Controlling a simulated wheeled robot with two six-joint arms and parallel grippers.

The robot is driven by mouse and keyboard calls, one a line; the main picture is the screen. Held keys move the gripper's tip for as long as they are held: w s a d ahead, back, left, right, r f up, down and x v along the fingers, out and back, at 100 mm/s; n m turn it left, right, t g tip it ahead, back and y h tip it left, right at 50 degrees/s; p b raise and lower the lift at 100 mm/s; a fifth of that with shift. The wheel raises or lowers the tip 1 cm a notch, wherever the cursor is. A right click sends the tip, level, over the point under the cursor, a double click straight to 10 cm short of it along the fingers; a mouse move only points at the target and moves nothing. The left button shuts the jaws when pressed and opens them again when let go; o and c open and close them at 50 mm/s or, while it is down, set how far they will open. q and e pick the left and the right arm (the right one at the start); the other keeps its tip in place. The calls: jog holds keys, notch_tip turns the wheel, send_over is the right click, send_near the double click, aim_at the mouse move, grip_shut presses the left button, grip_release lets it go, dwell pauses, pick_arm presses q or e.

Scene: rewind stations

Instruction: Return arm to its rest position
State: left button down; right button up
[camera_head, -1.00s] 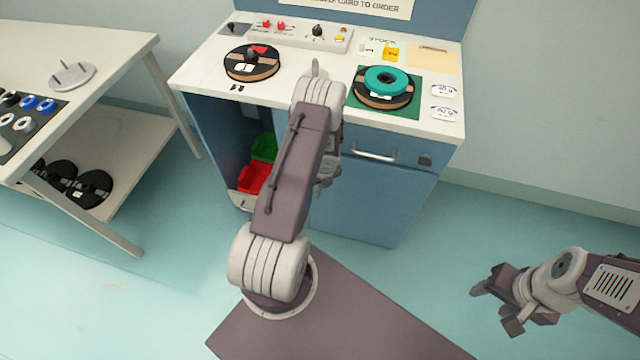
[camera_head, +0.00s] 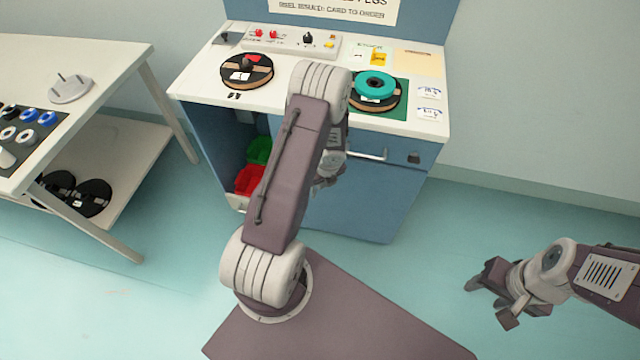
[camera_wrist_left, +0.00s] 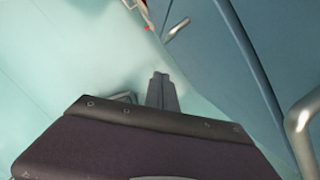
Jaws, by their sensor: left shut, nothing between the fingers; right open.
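My left arm (camera_head: 285,180) rises from my base and bends over in front of the blue workstation. Its gripper hangs below the elbow, mostly hidden behind the forearm in the head view. In the left wrist view, the left gripper (camera_wrist_left: 161,90) has its fingers together and empty, with pale floor beyond the tips and the blue cabinet (camera_wrist_left: 215,50) to the right. My right gripper (camera_head: 490,290) is open and empty over the floor at the lower right.
The workstation top (camera_head: 305,95) bears a black reel (camera_head: 247,72) and a teal roll (camera_head: 375,85) on a reel. Red (camera_head: 250,180) and green (camera_head: 259,150) bins sit inside the cabinet. A white table (camera_head: 100,60) stands at the left. Floor is clear at the right.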

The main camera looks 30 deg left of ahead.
pick_arm(q)
jog(key=w+d+r+t+p, duration=0.25)
jog(key=w+r, duration=0.25)
jog(key=r, duration=0.6)
jog(key=s+d+r+n+p, duration=0.2)
jog(key=d+r+n+p, duration=0.25)
jog(key=r, duration=0.85)
jog(key=s+d+r+n+g+h, duration=0.1)
jog(key=s+d+n, duration=0.2)
jog(key=s+n, duration=0.5)
jog(key=s+d+r+n+g+h, duration=0.1)
jog(key=s+d+n, duration=0.3)
jog(key=s+n, duration=0.4)
jog(key=n, duration=0.3)
jog(key=shift+s+d+n+g+h, duration=0.15)
jog(key=shift+d+n+g+h, duration=0.15)
jog(key=shift+n+g, duration=0.05)
